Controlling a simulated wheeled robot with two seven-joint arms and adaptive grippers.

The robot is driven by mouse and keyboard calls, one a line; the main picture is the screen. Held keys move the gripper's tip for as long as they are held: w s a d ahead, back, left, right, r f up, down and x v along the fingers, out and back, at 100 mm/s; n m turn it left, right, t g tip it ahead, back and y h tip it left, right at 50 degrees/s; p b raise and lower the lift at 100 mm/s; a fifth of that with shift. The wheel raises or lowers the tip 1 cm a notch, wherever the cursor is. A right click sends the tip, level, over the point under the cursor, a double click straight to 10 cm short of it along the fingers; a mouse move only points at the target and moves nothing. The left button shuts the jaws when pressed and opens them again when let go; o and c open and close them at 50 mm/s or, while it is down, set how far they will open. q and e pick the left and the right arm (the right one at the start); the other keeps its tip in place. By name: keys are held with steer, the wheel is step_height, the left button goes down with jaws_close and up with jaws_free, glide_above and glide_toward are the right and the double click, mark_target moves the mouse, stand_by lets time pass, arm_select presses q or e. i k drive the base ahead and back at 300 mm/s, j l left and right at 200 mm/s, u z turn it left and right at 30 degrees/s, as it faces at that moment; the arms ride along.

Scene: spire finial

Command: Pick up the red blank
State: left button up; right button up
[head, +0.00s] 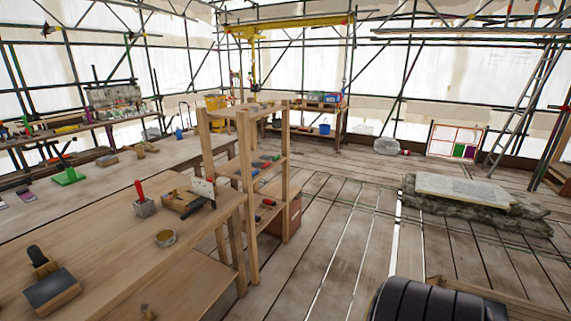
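I cannot tell for certain which thing is the red blank. Small red pieces lie among blue and dark ones on the wooden shelf rack (249,190); one red piece (268,202) is on a lower shelf. A red-handled tool (139,190) stands upright in a grey block on the near bench. A small red thing (406,152) lies on the floor by a pale boulder. A framed panel (455,140) with red edging and green and purple squares leans at the back right.
The near wooden bench (110,235) holds a round tin (165,238), a wooden plane and a dark-topped block (52,290). A stone slab (463,190) lies on rough stone at right. A ladder (522,95) leans behind it. The plank floor between rack and slab is clear.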

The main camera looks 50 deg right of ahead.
mark_target(256, 164)
steer(key=l+z, duration=0.3)
steer(key=l, duration=0.15)
steer(key=i+l+z, duration=0.25)
steer(key=l, duration=0.2)
steer(key=l+z, duration=0.3)
steer(key=l, duration=0.15)
steer(key=i+l+z, duration=0.3)
steer(key=k+l, duration=0.05)
steer(key=k, duration=0.05)
